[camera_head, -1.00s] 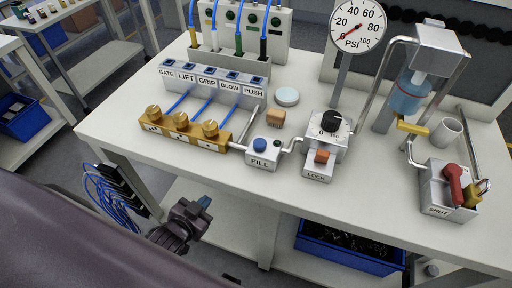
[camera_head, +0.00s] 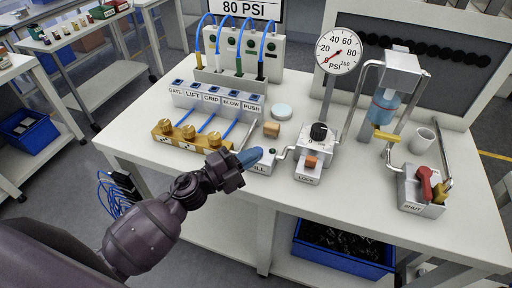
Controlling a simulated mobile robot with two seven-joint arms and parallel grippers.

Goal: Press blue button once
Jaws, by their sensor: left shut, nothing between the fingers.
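The white box labelled FILL (camera_head: 262,168) stands near the front edge of the workbench. My left arm comes in from the lower left. My right gripper is not in view.
Brass knobs (camera_head: 187,132) sit left of the FILL box. A black dial (camera_head: 319,131) and an orange LOCK button (camera_head: 311,161) stand right of it. A tan block (camera_head: 271,129) and pale disc (camera_head: 281,111) lie behind. A pressure gauge (camera_head: 338,50) rises beyond.

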